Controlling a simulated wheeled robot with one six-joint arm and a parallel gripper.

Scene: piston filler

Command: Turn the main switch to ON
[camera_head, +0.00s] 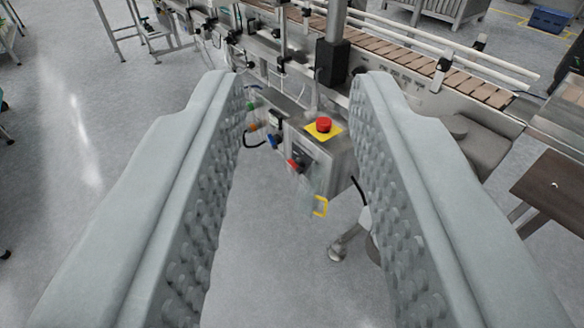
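A small metal control box (325,158) stands ahead between my fingers, at the end of the machine. A red emergency button (323,125) on a yellow plate is on its top. A red and black rotary switch (297,164), which looks like the main switch, is on its front face. Its ON or OFF position is too small to read. My gripper (298,90) is open wide and empty, its two grey studded fingers framing the box. The fingers appear apart from the box and nearer to the camera.
A conveyor with brown slats (400,52) runs behind to the right. A brown table (555,190) stands at right. The grey floor at left is open.

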